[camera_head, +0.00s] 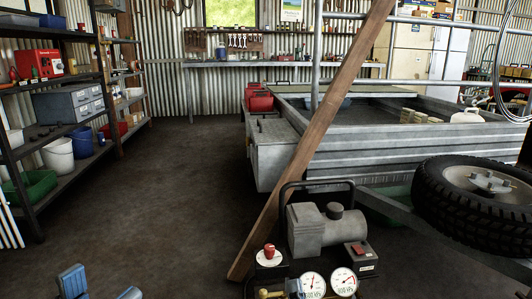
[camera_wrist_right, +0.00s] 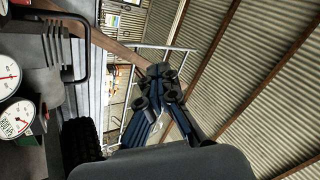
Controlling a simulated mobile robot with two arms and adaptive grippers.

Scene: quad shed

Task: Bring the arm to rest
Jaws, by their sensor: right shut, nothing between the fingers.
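My right gripper (camera_wrist_right: 158,72) shows in the right wrist view as a dark, blue-sided pair of fingers. It is shut and empty, with the roof and metal rails behind it. A dark rounded part of my own arm fills the bottom of that view. In the head view only blue pieces of my own body show at the bottom left edge, and I cannot tell which arm they belong to. I do not make out my left gripper.
A grey compressor (camera_head: 316,230) with gauges stands close in front, also at left in the wrist view. A leaning wooden beam (camera_head: 325,115), a trailer (camera_head: 370,160) and a spare tyre (camera_head: 445,205) are behind and right. Shelves (camera_head: 75,130) line the left. The middle floor is clear.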

